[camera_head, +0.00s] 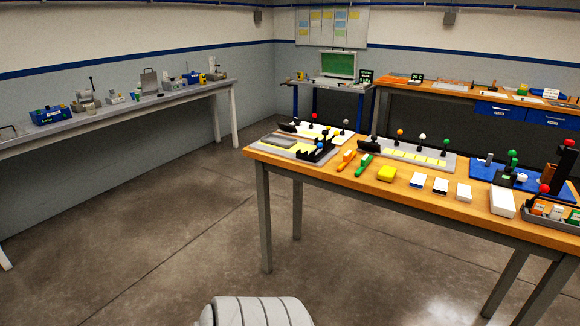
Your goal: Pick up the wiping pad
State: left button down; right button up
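I cannot tell for sure which thing is the wiping pad. On the wooden table at the right, a small yellow block (387,173) lies near the front edge. To its right in a row lie a white and blue block (418,181), another white and dark block (440,185), a small white block (464,192) and a larger white block (502,202). Any of these could be a pad; they are too small to tell. Neither of my grippers is in view.
The wooden table (345,178) also carries trays with coloured knobs, an orange tool (347,158), a green tool (364,162) and a blue mat (482,173). A grey bench (120,108) with instruments runs along the left wall. The floor (160,230) between them is clear.

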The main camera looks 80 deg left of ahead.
aim_at(387, 173)
jog(key=u, duration=1.85)
